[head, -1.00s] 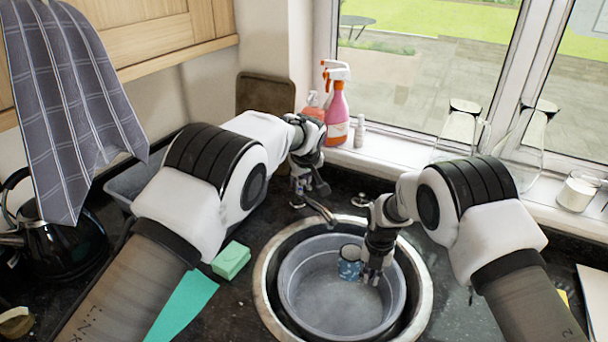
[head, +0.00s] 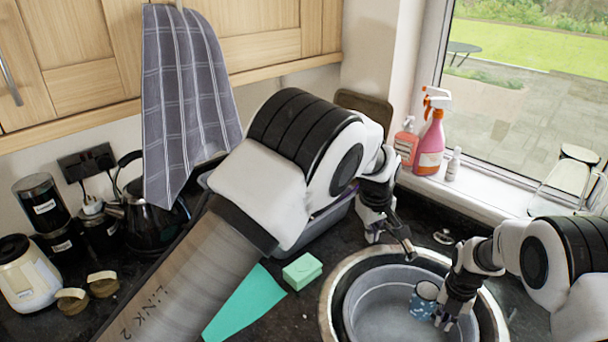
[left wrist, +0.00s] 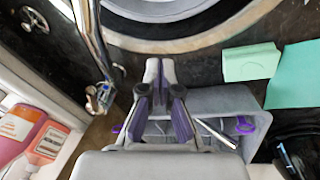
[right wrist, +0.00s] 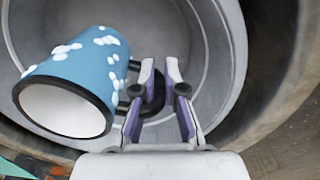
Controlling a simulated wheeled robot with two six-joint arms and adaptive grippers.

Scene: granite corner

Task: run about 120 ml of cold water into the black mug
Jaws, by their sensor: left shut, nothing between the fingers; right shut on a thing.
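No all-black mug shows; the mug in the basin (head: 423,302) is blue with white spots, with a black rim and black handle. In the right wrist view the mug (right wrist: 98,68) is tilted, its pale inside facing the camera. My right gripper (head: 445,320) is shut on its handle (right wrist: 152,95), over the grey basin (head: 375,318) in the sink. My left gripper (head: 372,234) is shut and empty beside the chrome tap (head: 408,247). In the left wrist view the tap (left wrist: 92,40) stands left of the fingertips, apart from them. No water stream is visible.
A green sponge (head: 302,271) and a green cloth (head: 246,306) lie left of the sink. A pink spray bottle (head: 430,148) and a soap bottle (head: 406,142) stand on the sill. A kettle (head: 150,222) and a hanging towel (head: 188,100) are further left.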

